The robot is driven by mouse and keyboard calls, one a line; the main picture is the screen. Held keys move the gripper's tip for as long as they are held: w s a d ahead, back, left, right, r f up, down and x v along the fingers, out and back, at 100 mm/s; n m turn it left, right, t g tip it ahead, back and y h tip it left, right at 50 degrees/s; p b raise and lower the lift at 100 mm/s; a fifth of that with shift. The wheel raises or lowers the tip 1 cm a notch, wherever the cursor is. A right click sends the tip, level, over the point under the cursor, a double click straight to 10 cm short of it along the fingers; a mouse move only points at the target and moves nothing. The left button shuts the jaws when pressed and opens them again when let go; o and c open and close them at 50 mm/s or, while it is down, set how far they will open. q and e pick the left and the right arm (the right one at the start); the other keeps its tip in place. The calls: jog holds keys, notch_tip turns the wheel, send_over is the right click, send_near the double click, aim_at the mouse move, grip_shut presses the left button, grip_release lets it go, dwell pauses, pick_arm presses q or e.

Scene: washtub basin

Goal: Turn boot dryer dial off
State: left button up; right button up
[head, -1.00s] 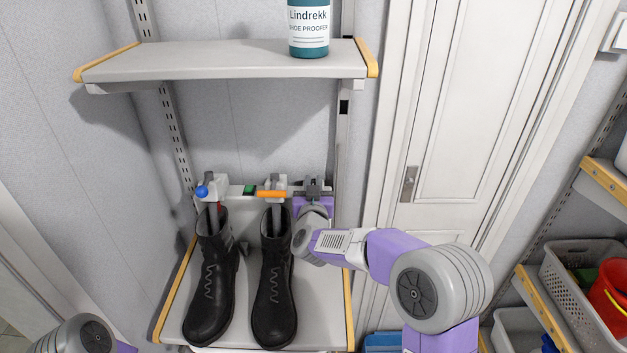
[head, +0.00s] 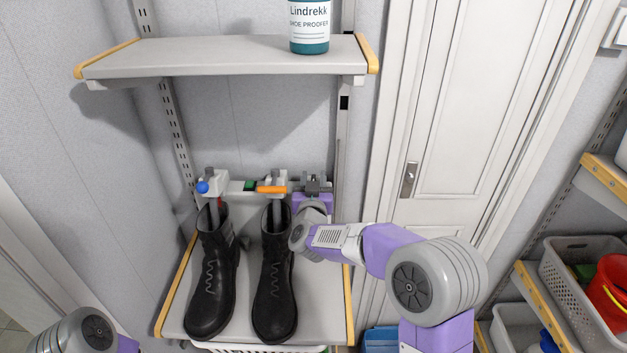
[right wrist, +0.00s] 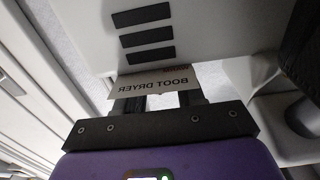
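The boot dryer (head: 236,187) is a pale unit at the back of the lower shelf, behind two black boots. It carries a blue ball (head: 202,187), a green patch (head: 249,186) and an orange bar (head: 272,189). I cannot tell which part is the dial. My right gripper (head: 316,183) is at the dryer's right end, just right of the orange bar. In the right wrist view a panel reading "BOOT DRYER" (right wrist: 153,84) covers the finger ends, so their opening and any contact are hidden. My left gripper is out of view.
The left boot (head: 213,275) and right boot (head: 274,275) stand in front of the dryer, the right one close to my right wrist. An upper shelf (head: 200,60) with a teal bottle (head: 310,28) is above. A white door (head: 450,110) is at right.

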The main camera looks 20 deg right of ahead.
jog(key=v, duration=0.7)
jog(key=shift+s, duration=0.25)
jog(key=shift+a, duration=0.1)
